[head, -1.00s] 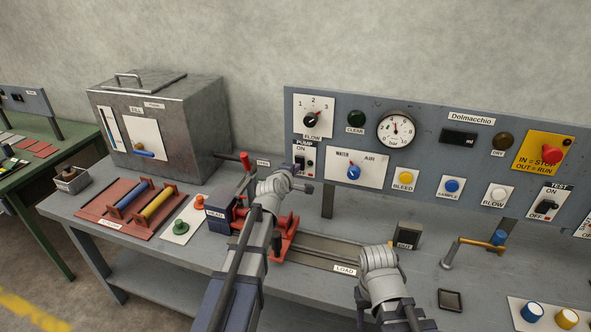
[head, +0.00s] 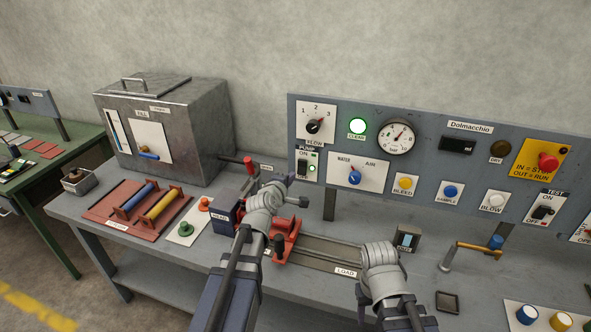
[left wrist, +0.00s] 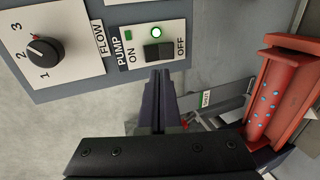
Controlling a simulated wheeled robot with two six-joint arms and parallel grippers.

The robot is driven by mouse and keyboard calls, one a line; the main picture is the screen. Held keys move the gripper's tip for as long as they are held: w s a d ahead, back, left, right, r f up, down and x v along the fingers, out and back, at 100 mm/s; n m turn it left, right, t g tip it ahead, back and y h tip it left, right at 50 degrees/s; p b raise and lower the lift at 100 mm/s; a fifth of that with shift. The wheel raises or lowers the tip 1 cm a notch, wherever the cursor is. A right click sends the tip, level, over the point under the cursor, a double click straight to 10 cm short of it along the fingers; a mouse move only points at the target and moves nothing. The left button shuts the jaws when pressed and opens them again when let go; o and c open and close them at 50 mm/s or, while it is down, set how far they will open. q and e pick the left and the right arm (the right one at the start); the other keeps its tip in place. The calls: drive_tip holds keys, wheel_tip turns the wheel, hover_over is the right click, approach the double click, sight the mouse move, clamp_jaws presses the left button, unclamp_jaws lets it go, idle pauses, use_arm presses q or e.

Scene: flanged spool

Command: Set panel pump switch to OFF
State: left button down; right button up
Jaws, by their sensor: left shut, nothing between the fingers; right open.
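The pump switch (head: 302,168) is a black rocker on a white plate on the left of the panel, below the flow knob. In the left wrist view the rocker (left wrist: 158,52) sits between the ON and OFF labels, and I cannot tell which side is pressed. A round green lamp (left wrist: 156,32) beside it is lit. My left gripper (head: 290,180) is shut and empty, just below the pump plate. In the left wrist view its fingers point at the rocker, and I cannot tell whether they touch it. My right gripper's fingers are hidden behind its own wrist.
The flow knob (head: 314,126), the lit green clear lamp (head: 357,126) and the water/air knob (head: 355,177) are close to the pump plate. A red fixture (head: 285,238) stands on the bench below. A metal box (head: 170,125) stands at the left.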

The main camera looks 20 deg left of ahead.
use_arm(q)
drive_tip(key=p+v, duration=0.1)
drive_tip(key=v, duration=0.5)
use_arm(e)
drive_tip(key=shift+r, duration=0.9)
use_arm(q)
drive_tip(key=shift+w, duration=0.1)
